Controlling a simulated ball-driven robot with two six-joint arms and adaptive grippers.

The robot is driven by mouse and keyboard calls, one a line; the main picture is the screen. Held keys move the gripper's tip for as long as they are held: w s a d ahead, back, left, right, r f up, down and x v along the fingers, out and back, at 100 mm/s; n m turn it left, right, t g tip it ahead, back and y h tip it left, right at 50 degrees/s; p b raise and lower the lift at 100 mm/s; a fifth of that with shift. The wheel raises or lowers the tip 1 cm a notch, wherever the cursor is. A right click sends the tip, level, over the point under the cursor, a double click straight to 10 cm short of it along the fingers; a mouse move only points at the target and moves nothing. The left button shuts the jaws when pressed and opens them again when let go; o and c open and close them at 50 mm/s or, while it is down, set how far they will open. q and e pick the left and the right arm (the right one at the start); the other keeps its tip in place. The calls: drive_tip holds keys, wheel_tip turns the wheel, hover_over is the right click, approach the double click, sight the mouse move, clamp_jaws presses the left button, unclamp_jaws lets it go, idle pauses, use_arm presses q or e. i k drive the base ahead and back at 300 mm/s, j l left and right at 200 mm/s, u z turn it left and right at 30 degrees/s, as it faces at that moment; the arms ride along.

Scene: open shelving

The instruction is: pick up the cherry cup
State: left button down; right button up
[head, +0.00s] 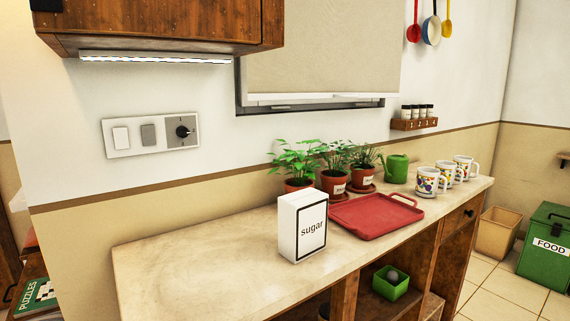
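Three white patterned mugs stand upright in a row at the right end of the counter in the head view. The nearest mug (427,182) shows multicoloured patches. The middle mug (445,174) is partly hidden behind it. The farthest mug (464,167) has reddish and yellow marks and a handle on its right. The prints are too small to tell which one carries cherries. Neither of my grippers shows in this view.
The counter (185,269) is bare at its left. A sugar box (302,227), red tray (375,215), potted plants (297,163) and green watering can (397,168) stand left of the mugs. A green FOOD bin (547,250) is on the floor at right.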

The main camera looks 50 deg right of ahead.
sight(465, 163)
drive_tip(key=z, duration=2.65)
drive_tip(key=u, duration=0.55)
drive_tip(key=i+l+u, duration=0.2)
drive_tip(key=u, duration=0.15)
drive_tip(key=i+l+u, duration=0.15)
drive_tip(key=l+u, duration=0.2)
drive_tip(key=i+l+u, duration=0.15)
drive_tip(key=l+u, duration=0.2)
